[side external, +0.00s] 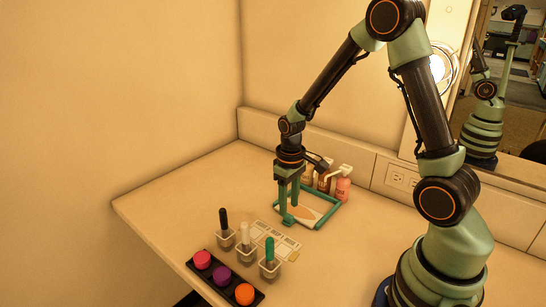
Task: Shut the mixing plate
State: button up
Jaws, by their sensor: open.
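A pale flat plate (312,214) with a tan oval patch lies on the counter inside a green frame. I cannot tell which thing here is the mixing plate, or whether it has a lid. A flat, pale, sectioned palette (275,241) lies open to view in front of it. My gripper (289,219) points down with its green fingers apart and nothing seen between them. The fingertips are low at the left front corner of the framed plate, between it and the palette. I cannot tell if they touch either one. The fingers hide part of the plate.
Three small clear cups with a black (224,220), a white (245,234) and a green (269,250) upright stick stand at the front. A dark tray (221,287) holds pink, purple and orange rounds. Pump bottles (343,186) stand behind the plate. The counter's left (175,195) is clear.

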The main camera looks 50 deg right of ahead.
aim_at(288, 215)
jog(key=shift+f, duration=1.55)
grip_shut()
